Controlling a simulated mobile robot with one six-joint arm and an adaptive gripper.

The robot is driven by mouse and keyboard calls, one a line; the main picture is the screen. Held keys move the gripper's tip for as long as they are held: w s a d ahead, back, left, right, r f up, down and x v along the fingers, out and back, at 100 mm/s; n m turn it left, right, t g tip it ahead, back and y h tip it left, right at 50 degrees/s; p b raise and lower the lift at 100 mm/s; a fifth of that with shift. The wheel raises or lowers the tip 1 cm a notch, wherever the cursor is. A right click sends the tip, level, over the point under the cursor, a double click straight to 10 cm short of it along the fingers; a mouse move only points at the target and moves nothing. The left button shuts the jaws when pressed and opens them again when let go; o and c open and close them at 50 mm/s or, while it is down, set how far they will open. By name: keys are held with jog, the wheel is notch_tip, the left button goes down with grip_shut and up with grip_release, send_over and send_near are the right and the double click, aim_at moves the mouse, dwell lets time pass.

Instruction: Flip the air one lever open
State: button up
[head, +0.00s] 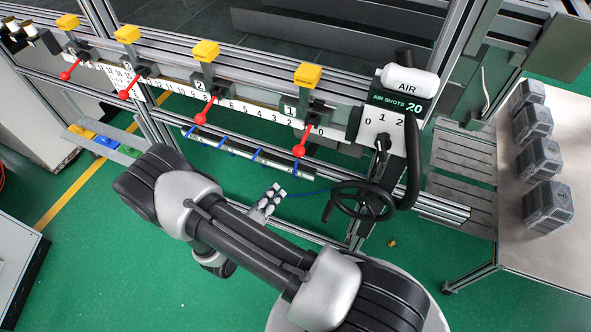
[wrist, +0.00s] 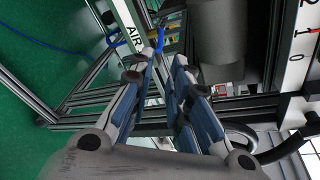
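Several small blue levers sit along a silver rail below the numbered bar in the head view. The rightmost blue lever (head: 296,167) is under station 1; I take it as the air one lever. My gripper (head: 268,202) shows in part past my forearm, below and left of that lever and apart from it. In the wrist view my gripper (wrist: 164,64) is open, with nothing between its blue-grey fingers. A blue lever (wrist: 161,38) shows just beyond the fingertips, beside a white label reading AIR (wrist: 131,34). I cannot tell its number there.
Red-knobbed levers (head: 305,150) hang above the rail. A grey cylinder (wrist: 217,45) is close right of my fingers. Green floor is open below.

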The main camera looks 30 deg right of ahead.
aim_at(295, 170)
jog(key=b+x, duration=0.1)
jog(key=x, duration=1.2)
jog(key=shift+w+d, duration=0.15)
jog(key=shift+c, duration=0.2)
grip_shut()
